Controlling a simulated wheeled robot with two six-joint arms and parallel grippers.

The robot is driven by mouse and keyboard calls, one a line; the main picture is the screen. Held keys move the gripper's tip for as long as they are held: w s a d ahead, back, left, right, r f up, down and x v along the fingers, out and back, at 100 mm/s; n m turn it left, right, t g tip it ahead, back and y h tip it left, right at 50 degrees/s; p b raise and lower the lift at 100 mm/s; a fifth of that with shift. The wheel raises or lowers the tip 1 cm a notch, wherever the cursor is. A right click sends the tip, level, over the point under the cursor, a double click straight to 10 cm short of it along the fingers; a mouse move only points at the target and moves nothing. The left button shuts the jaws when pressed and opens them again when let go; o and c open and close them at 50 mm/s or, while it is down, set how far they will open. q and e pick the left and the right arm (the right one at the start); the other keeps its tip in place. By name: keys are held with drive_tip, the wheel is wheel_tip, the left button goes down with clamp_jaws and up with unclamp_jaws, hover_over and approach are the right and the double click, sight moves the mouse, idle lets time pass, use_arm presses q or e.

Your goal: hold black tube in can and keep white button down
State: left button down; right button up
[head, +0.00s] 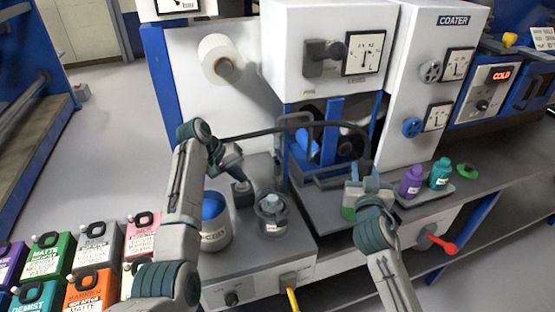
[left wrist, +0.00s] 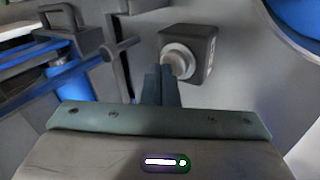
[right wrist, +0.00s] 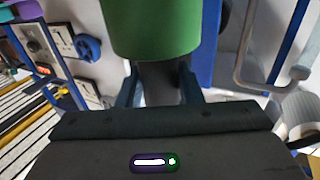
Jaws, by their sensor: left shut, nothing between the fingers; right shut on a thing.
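The black tube (head: 300,128) arches from the left across to the right, above the bench. My right gripper (head: 368,184) is shut on the black tube, which shows dark between its fingers (right wrist: 160,85) in the right wrist view. The green can (head: 348,213) is just beyond the fingers, and the tube runs to it (right wrist: 150,28); the tube's end is hidden. The white button (left wrist: 178,62) sits on a small dark box (left wrist: 195,45). My left gripper (left wrist: 162,85) is shut and empty, its fingertips at the button. I cannot tell how far the button is pressed.
Purple (head: 411,181) and teal (head: 439,173) bottles stand on a tray at right. Several coloured canisters (head: 90,245) are at lower left.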

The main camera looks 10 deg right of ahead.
use_arm(q)
drive_tip(key=shift+f, duration=0.55)
idle(0.9)
idle(2.5)
drive_tip(key=shift+r, duration=3.55)
use_arm(e)
drive_tip(key=o, duration=1.1)
use_arm(q)
drive_tip(key=v, duration=0.7)
drive_tip(key=shift+a+r, duration=0.2)
drive_tip(key=shift+f, duration=0.1)
use_arm(e)
drive_tip(key=shift+s, duration=0.1)
